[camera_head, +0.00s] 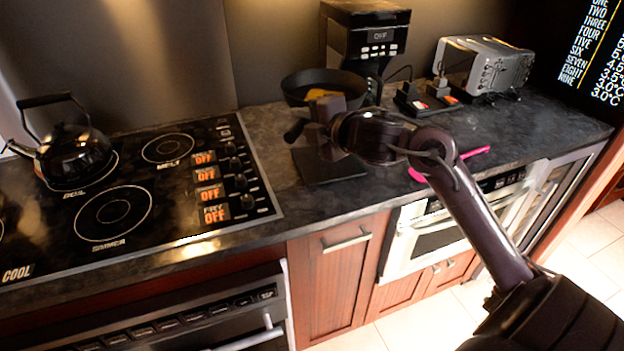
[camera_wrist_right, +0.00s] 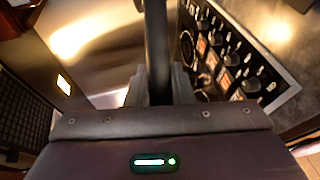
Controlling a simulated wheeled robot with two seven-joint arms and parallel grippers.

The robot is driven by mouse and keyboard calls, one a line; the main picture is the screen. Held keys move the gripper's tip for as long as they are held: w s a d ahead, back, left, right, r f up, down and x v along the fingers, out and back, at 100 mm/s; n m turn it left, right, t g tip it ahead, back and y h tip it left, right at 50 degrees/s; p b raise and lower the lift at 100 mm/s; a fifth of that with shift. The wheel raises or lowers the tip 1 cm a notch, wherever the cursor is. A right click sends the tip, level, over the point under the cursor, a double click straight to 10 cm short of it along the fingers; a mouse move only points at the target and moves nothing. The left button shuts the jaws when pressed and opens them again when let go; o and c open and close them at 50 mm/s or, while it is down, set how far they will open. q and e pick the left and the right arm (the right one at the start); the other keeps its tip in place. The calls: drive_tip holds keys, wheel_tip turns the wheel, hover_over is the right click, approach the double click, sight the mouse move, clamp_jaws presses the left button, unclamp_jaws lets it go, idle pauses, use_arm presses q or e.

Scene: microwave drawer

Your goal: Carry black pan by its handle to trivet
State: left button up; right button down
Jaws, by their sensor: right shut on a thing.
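The black pan (camera_head: 298,84) is in front of the coffee machine in the head view, with something yellow-orange (camera_head: 322,94) in it. My right gripper (camera_head: 312,126) is shut on the pan's handle, whose dark end (camera_head: 295,131) sticks out to the left of the jaws. In the right wrist view the handle (camera_wrist_right: 157,45) runs upright between the two fingers (camera_wrist_right: 160,86). A dark flat square (camera_head: 328,168), which looks like the trivet, lies on the counter below my right gripper. I cannot tell how high the pan is above the counter. My left gripper is out of view.
The stove (camera_head: 215,232) with a black kettle (camera_head: 72,152) is on the left. A coffee machine (camera_head: 364,35) stands behind the pan. A toaster (camera_head: 484,64) and small items (camera_head: 428,101) are to the right. A pink object (camera_head: 474,153) lies near the counter's front edge, partly behind my arm.

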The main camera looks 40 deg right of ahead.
drive_tip(key=shift+w+f+b, duration=0.1)
drive_tip(key=shift+f+b, duration=0.35)
drive_tip(key=shift+f, duration=7.8)
drive_tip(key=c, duration=1.3)
unclamp_jaws()
drive_tip(key=shift+f, duration=0.1)
drive_tip(key=b+v, duration=0.1)
drive_tip(key=v, duration=1.1)
